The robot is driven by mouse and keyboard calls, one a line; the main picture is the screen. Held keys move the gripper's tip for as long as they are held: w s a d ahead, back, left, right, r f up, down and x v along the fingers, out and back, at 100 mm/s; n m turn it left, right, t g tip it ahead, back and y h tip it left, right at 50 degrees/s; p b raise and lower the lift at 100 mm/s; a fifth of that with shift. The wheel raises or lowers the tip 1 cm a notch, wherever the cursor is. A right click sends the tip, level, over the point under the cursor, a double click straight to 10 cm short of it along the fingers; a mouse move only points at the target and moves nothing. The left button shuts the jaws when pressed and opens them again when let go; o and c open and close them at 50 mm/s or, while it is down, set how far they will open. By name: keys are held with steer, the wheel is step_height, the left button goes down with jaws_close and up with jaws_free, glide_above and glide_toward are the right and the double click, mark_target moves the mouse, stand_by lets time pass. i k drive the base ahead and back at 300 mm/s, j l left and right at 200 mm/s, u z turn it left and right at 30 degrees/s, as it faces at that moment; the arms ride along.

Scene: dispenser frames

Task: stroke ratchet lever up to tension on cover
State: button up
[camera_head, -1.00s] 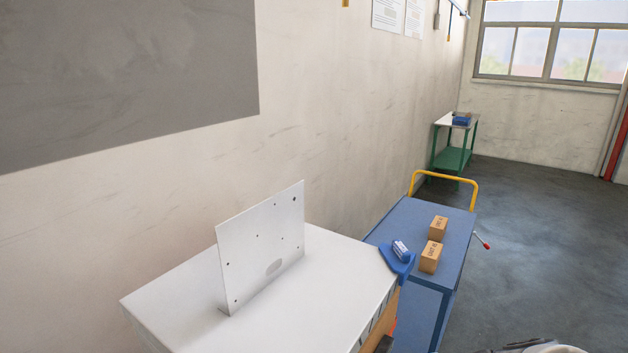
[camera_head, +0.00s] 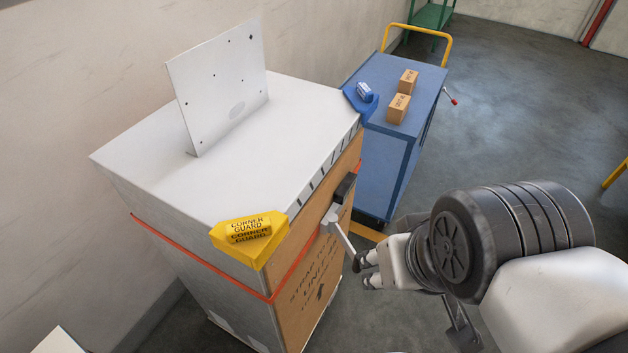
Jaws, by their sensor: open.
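A tall crate with a white cover (camera_head: 250,130) stands at centre left, with a red strap (camera_head: 205,262) around its upper sides. On its brown printed front face is the ratchet lever, with a dark grip (camera_head: 345,188) and a pale metal part (camera_head: 336,222) running down from it. A yellow corner guard (camera_head: 248,240) sits over the near corner. My gripper (camera_head: 364,272) is open, just right of the crate's face and below the dark grip. It appears apart from the grip; whether it touches the metal part I cannot tell.
A blue cart (camera_head: 402,135) with a yellow handle and two small cartons stands behind the crate. A blue corner piece (camera_head: 358,100) sits on the cover's far corner. An upright white plate (camera_head: 225,85) stands on top. The wall is close at left; floor at right is open.

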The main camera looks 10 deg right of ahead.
mark_target(353, 255)
steer(key=k+l+u, duration=0.4)
steer(key=k+l, duration=0.3)
steer(key=k+l+u, duration=0.4)
steer(key=k+l, duration=0.2)
steer(key=k, duration=0.2)
